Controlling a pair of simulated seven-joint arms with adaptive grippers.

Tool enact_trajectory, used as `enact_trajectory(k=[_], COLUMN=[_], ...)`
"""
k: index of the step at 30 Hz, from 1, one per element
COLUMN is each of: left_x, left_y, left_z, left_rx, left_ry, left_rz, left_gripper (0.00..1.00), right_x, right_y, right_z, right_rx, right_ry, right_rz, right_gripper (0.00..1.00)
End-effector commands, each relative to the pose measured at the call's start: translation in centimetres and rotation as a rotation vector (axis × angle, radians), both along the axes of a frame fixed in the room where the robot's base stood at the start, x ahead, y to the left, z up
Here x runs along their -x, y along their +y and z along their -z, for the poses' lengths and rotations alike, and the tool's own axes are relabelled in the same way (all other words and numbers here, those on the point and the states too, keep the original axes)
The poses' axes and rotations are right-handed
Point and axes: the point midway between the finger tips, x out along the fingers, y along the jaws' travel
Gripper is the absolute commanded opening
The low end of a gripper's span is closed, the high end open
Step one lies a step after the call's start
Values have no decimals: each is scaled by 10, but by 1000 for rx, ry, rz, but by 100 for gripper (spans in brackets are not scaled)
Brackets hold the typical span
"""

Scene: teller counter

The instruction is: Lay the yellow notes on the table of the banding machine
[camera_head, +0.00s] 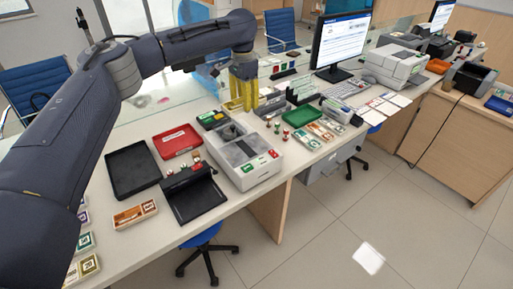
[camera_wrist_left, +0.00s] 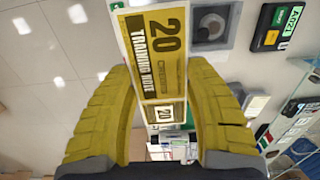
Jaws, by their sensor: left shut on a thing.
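My left gripper (camera_head: 243,104) has yellow fingers and hangs above the counter, behind the grey-and-white machine. In the left wrist view my left gripper (camera_wrist_left: 163,95) is shut on the yellow notes (camera_wrist_left: 160,50), marked 20 and TRAINING NOTE. A black device with a flat plate (camera_head: 196,199) and a red part stands at the counter's front edge. The grey-and-white machine (camera_head: 262,170) with green and red buttons stands right of it. No label shows which is the banding machine. My right gripper is out of view.
A green tray (camera_head: 299,116), several small stamps and note bundles (camera_head: 135,214) are on the counter. A glass screen runs along the back, with a monitor (camera_head: 340,42) at right.

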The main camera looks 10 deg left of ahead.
Motion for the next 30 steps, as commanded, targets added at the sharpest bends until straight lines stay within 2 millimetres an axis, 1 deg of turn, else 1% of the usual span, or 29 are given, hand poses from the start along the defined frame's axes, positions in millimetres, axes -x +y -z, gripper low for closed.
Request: enact_trajectory(k=[5, 12, 18, 24, 30], left_x=[0, 1, 0, 0, -1], left_y=[1, 1, 1, 1, 1], left_z=[33, 87, 126, 147, 153], left_rx=[0, 0, 0, 0, -1], left_ry=[5, 4, 4, 1, 1], left_rz=[-4, -4, -4, -3, -3], left_gripper=[20, 20, 20, 20, 20], right_x=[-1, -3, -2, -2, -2], right_y=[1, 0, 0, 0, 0], right_z=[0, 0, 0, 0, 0], right_rx=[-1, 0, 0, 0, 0], right_ry=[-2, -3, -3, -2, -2], right_rz=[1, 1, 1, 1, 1], right_gripper=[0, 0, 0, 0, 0])
